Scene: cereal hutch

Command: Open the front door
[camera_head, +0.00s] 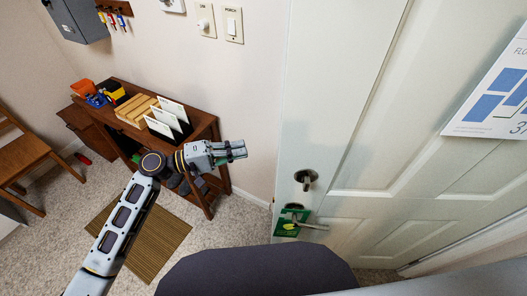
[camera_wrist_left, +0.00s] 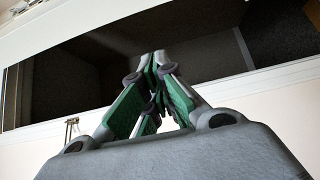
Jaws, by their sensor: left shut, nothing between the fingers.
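The front door (camera_head: 370,130) is white and panelled, and it fills the right of the head view. It looks closed. A lever handle (camera_head: 312,226) sits low on its left edge with a green hanger tag (camera_head: 286,226) on it. A round deadbolt (camera_head: 306,178) is above the handle. My left gripper (camera_head: 243,149) is left of the door, in front of the wooden hutch, up and left of the handle and apart from it. It is shut and empty; its green-padded fingers (camera_wrist_left: 158,95) meet in the left wrist view. My right gripper is not in view.
A wooden hutch (camera_head: 207,127) with paper cards and bins stands behind my left arm. A brown striped mat (camera_head: 160,237) lies on the carpet. A chair (camera_head: 22,165) is at the far left. Light switches (camera_head: 233,25) are on the wall.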

